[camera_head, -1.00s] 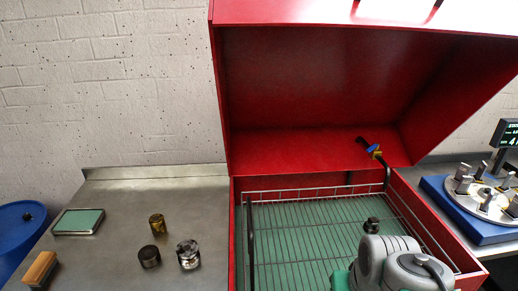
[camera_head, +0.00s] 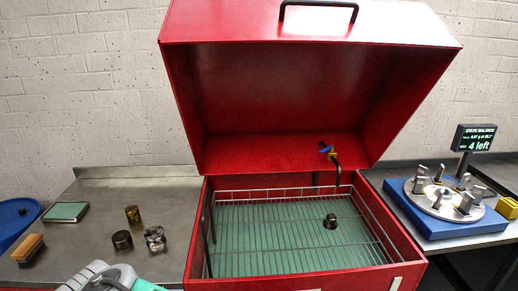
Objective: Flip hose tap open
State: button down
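The hose tap is a small fitting on the back wall of the red cabinet, with a blue lever (camera_head: 326,149) and a brass-yellow body (camera_head: 332,156). A black hose (camera_head: 338,172) bends down from it towards the basin's back right. The lever lies roughly crosswise in the picture; whether the tap is open or closed is too small to tell. Part of my grey and mint-green arm shows at the bottom left, well away from the tap. My gripper's fingers are out of the picture.
The red cabinet's lid (camera_head: 310,22) stands raised. A wire rack (camera_head: 265,235) holds a small dark part (camera_head: 331,221). Metal cylinders, including a brass one (camera_head: 133,214), and a brush (camera_head: 28,248) stand on the left bench. A balancing rotor (camera_head: 443,198) sits on a blue base at right.

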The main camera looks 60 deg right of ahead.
aim_at(331, 148)
jog(key=u, duration=0.15)
jog(key=k, duration=0.9)
jog(key=z, duration=0.7)
jog(key=i, duration=0.4)
jog(key=u, duration=0.1)
